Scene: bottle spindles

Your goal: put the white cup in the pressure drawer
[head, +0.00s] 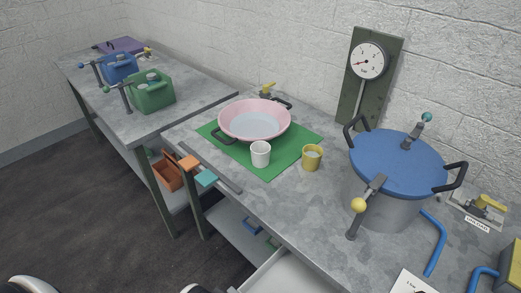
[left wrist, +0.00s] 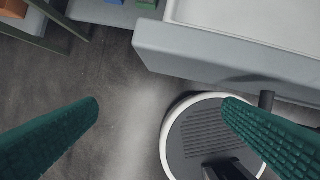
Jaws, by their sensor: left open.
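The white cup (head: 260,154) stands upright on a green mat (head: 283,163), in front of a pink basin and left of a yellow cup. A pulled-out drawer (head: 287,273) shows at the bottom of the head view, under the table front; no label on it is visible. In the left wrist view the drawer's grey front (left wrist: 215,62) and pale inside are at the top right. The visible part of its inside is empty. My left gripper (left wrist: 163,103) is open and empty, with its green fingers wide apart over the floor beside the drawer. My right gripper is out of view.
The pink basin (head: 254,120) and yellow cup (head: 312,158) crowd the white cup. A large blue-lidded pot (head: 398,165) with a gauge panel (head: 368,75) stands right. Orange and teal handles (head: 188,162) stick out at the table's left edge. Green and blue canisters are on the far table.

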